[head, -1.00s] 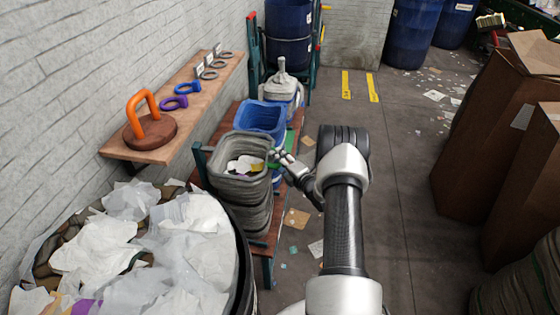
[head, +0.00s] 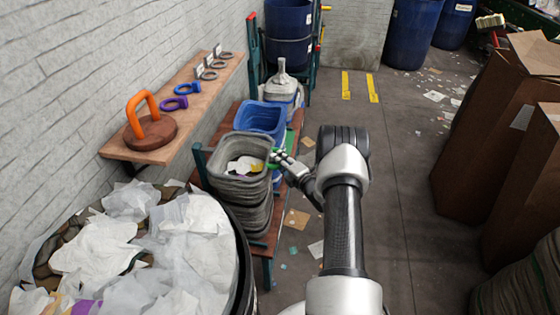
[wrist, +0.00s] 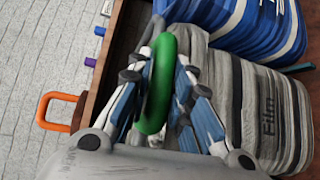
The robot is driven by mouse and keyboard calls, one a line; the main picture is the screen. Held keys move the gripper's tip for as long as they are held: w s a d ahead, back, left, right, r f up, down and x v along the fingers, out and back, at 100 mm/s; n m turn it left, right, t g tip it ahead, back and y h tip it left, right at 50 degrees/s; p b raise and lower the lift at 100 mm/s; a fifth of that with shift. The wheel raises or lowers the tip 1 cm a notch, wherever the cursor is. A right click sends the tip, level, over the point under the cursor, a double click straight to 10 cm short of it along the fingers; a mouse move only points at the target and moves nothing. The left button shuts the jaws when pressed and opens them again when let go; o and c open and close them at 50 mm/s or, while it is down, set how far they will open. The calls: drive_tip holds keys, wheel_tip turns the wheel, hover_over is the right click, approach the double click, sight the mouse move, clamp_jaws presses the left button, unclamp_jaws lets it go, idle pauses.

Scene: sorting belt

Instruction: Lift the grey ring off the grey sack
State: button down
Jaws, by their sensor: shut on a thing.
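My gripper (head: 280,158) is beside the right rim of a grey stack of bins (head: 243,190) in the head view. In the wrist view, my gripper (wrist: 160,76) is shut on a green ring (wrist: 161,88), seen nearly edge-on between the fingers. The grey stack (wrist: 272,105), marked "Film", lies right beside it; I cannot tell whether the ring touches it. The ring in my grip looks green, not grey. Grey rings (head: 207,75) rest on the wall shelf, away from my gripper.
Blue bins (head: 262,118) stand behind the grey stack on a wooden bench. The wall shelf (head: 150,156) holds a purple ring (head: 175,103) and an orange handle (head: 137,105) on a round base. A bin of white waste (head: 110,245) is front left. Brown boxes (head: 480,135) stand right. The floor between is open.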

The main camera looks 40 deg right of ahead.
drive_tip(key=w+a+r+n+g+h+p, duration=0.1)
drive_tip(key=w+a+r+n+g+p, duration=0.15)
drive_tip(key=r, duration=0.85)
drive_tip(key=w+a+r+n+g+h+p, duration=0.1)
drive_tip(key=w+a+r+n+g+p, duration=0.2)
drive_tip(key=r, duration=0.8)
drive_tip(key=w+a+r+g+h+p, duration=0.1)
drive_tip(key=w+a+r+g+p, duration=0.1)
drive_tip(key=w+a+r+p, duration=0.2)
drive_tip(key=w+a+r+n+g+h+p, duration=0.1)
drive_tip(key=w+a+r+p, duration=0.3)
drive_tip(key=w, duration=0.5)
drive_tip(key=shift+a+r+g+h, duration=0.3)
drive_tip(key=shift+a+g, duration=0.15)
drive_tip(key=shift+a, duration=0.75)
